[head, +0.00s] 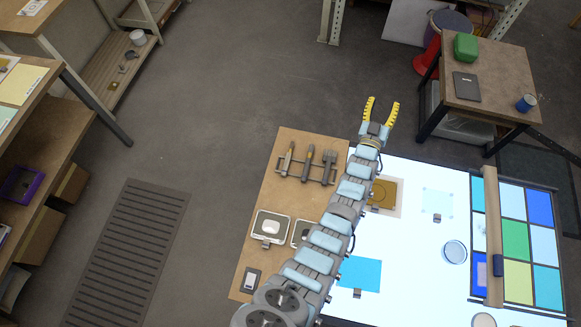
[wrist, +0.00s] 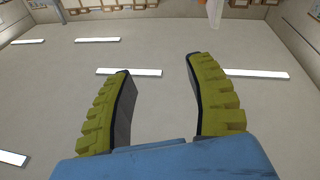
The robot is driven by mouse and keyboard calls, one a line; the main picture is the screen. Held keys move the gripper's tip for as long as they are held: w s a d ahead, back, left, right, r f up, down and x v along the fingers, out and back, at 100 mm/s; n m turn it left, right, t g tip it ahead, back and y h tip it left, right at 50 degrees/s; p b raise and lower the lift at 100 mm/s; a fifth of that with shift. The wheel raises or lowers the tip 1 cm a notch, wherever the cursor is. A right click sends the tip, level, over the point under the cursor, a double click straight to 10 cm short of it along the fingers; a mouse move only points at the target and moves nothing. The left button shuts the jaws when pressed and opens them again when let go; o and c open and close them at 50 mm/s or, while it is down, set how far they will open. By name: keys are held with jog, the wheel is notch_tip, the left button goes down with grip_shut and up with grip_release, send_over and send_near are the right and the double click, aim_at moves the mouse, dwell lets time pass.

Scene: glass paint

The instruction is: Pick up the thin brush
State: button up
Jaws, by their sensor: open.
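A dark rack (head: 305,180) lies on the brown wooden end of the table in the head view. Three brushes lie across it: a slim left brush (head: 287,160), a middle brush (head: 308,163) and a broader right brush (head: 328,166). The left one looks the thinnest, but they are small in view. My gripper (head: 383,102) is open and empty, with yellow fingers spread, beyond the table's far edge and to the right of the rack. In the wrist view my gripper (wrist: 158,65) has nothing between its fingers; no brush shows there.
Beside the rack, the lit white tabletop (head: 410,255) holds a blue glass sheet (head: 360,273) and a coloured glass panel (head: 516,240). White-rimmed trays (head: 271,226) sit nearer me. A side table (head: 487,95) stands at upper right. The wrist view shows what looks like a ceiling with light strips (wrist: 129,72).

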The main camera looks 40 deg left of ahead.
jog(key=w+a+f+g+h+b, duration=0.3)
jog(key=w+a+f+g+b, duration=0.35)
jog(key=f, duration=0.45)
jog(key=g+h+b, duration=0.4)
jog(key=g+b, duration=0.9)
jog(key=b, duration=0.2)
send_over(286, 163)
notch_tip(286, 163, down, 10)
jog(key=shift+m, duration=0.3)
jog(key=f+b, duration=0.1)
jog(key=f, duration=0.5)
jog(key=f+b, duration=0.1)
jog(key=f, duration=0.4)
jog(key=shift+s+d+f, duration=0.1)
jog(key=shift+d+f, duration=0.1)
jog(key=shift+f, duration=0.3)
jog(key=shift+f, duration=0.1)
